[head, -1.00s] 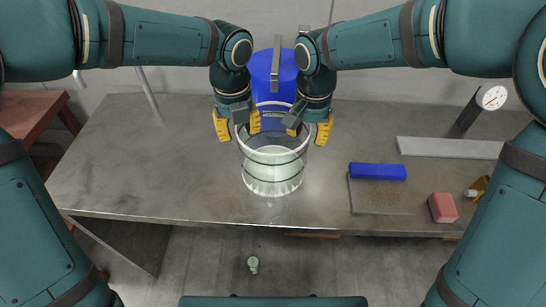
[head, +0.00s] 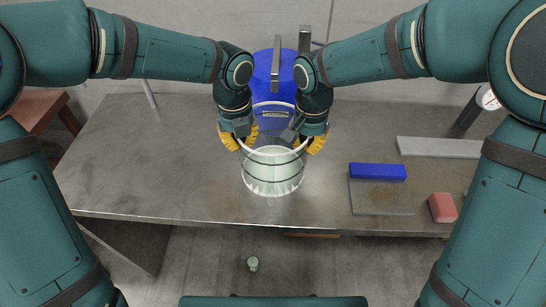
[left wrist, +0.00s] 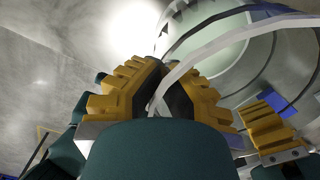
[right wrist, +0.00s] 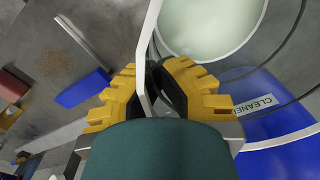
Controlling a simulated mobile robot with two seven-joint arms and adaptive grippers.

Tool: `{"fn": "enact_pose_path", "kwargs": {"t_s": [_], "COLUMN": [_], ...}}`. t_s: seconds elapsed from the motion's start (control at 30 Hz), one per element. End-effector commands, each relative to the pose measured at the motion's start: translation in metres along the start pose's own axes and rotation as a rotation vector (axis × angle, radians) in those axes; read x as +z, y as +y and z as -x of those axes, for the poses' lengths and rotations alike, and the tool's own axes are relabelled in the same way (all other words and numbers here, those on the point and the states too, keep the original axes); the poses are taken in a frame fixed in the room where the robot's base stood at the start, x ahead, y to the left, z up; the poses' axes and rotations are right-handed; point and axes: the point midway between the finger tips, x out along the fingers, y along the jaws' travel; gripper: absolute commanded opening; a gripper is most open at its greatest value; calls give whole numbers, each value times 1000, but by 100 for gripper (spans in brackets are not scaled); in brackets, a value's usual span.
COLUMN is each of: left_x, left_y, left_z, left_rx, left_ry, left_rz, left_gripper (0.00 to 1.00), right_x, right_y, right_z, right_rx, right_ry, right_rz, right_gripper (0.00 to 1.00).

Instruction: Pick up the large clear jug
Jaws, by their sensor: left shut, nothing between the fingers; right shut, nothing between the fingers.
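The large clear jug (head: 272,181) stands upright on the metal table, pale inside with dark bands around it. My left gripper (head: 241,140) is at the left of its rim and my right gripper (head: 306,142) at the right, both with yellow fingers. In the left wrist view the fingers (left wrist: 160,85) are shut, and the rim (left wrist: 190,60) runs right by their tips. In the right wrist view the fingers (right wrist: 154,85) are also shut, with the jug's wall (right wrist: 147,45) passing at their tips. I cannot see any firm hold on the rim.
A blue container (head: 273,88) labelled CLEANER stands close behind the jug. To the right lie a blue block (head: 377,171) on a flat plate (head: 382,199), a red block (head: 443,207) and a grey bar (head: 438,147). The metal table (head: 150,160) is clear on the left.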

Motion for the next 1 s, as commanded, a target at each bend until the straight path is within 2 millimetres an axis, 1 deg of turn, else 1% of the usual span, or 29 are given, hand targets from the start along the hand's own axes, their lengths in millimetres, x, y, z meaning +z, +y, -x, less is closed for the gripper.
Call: {"fn": "enact_pose_path", "kwargs": {"t_s": [0.47, 0.67, 1.0], "left_x": [-1, -1, 0], "left_y": [0, 0, -1], "left_z": [2, 13, 43], "left_rx": [0, 0, -1], "left_ry": [1, 1, 0], "left_rz": [-1, -1, -1], "left_gripper": [0, 0, 0], "right_x": [1, 1, 0], "right_y": [0, 0, -1], "right_z": [2, 13, 43], "right_rx": [0, 0, -1], "right_ry": [-1, -1, 0], "right_rz": [1, 1, 1], "right_gripper": [0, 0, 0]}}
